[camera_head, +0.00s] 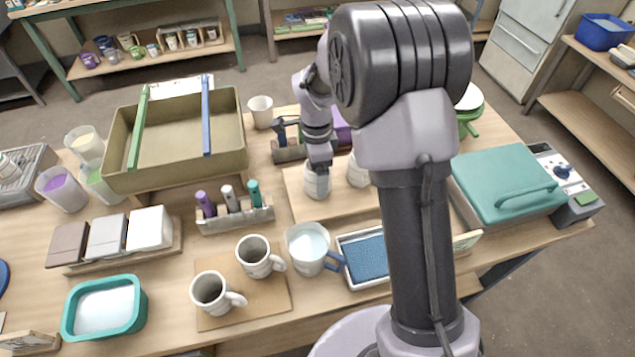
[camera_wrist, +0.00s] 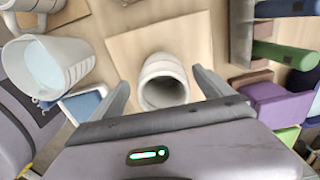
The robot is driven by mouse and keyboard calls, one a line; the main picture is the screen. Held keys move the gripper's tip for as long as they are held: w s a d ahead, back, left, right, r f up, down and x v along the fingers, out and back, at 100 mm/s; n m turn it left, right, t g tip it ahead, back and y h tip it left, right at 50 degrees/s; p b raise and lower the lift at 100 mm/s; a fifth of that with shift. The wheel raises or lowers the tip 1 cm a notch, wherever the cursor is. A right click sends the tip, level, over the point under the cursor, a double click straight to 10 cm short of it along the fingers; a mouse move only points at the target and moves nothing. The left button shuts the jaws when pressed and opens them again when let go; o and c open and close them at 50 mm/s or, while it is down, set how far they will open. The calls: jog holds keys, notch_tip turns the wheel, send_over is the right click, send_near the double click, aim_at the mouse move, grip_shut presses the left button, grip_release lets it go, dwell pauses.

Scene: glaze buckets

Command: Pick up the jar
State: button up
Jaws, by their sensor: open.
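A pale, ribbed jar (camera_wrist: 163,70) stands upright on a light wooden board (camera_wrist: 118,45), with its dark open mouth facing the wrist camera. My gripper (camera_wrist: 161,78) is open, with one finger on each side of the jar and a visible gap on both sides. In the head view, my gripper (camera_head: 319,163) is right above a whitish jar (camera_head: 317,185) on the board (camera_head: 297,190). A second whitish jar (camera_head: 356,172) stands to its right, partly hidden by my arm.
A clear pitcher (camera_head: 306,252) with a blue handle and a white tray with a blue pad (camera_head: 367,258) stand in front of the board. A purple box (camera_wrist: 278,103) is near the gripper's right side.

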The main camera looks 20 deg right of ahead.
jog(key=f+b, duration=0.1)
jog(key=f, duration=0.1)
jog(key=f+b, duration=0.1)
jog(key=f, duration=0.2)
jog(key=shift+w+d, duration=0.15)
jog(key=shift+d, duration=0.05)
jog(key=shift+r, duration=0.2)
jog(key=c, duration=1.8)
